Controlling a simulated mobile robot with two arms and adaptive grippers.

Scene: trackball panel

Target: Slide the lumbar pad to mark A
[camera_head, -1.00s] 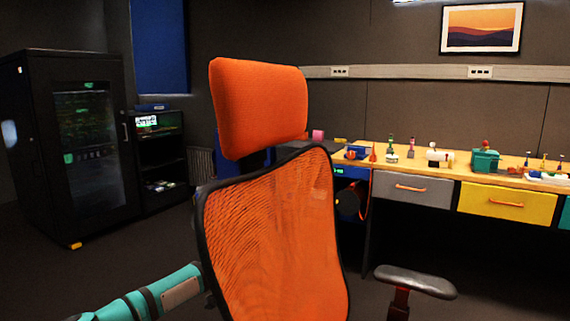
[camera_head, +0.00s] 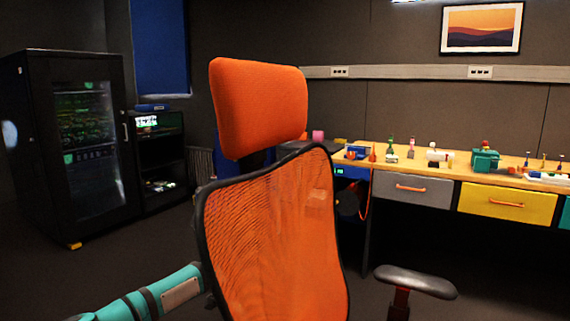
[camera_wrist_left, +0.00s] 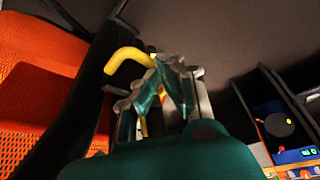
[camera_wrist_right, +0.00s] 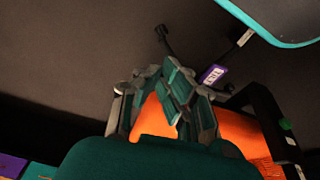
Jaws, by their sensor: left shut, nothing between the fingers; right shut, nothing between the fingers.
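An office chair with an orange mesh back (camera_head: 270,245) and an orange headrest (camera_head: 258,105) stands close in front of me in the head view. I cannot pick out the lumbar pad or mark A for sure. My left arm reaches to the chair back's left edge in the head view; its gripper is hidden there. In the left wrist view my left gripper (camera_wrist_left: 160,90) is shut and empty beside the chair's black frame, with a yellow curved bar (camera_wrist_left: 125,60) just past its fingers. My right gripper (camera_wrist_right: 178,85) is shut and empty, with orange surfaces behind it.
A black armrest (camera_head: 415,282) sticks out right of the chair back. A workbench (camera_head: 400,166) with small items and drawers stands behind it. A dark cabinet (camera_head: 75,140) stands at the left. In the right wrist view a purple tag (camera_wrist_right: 212,74) lies past the fingers.

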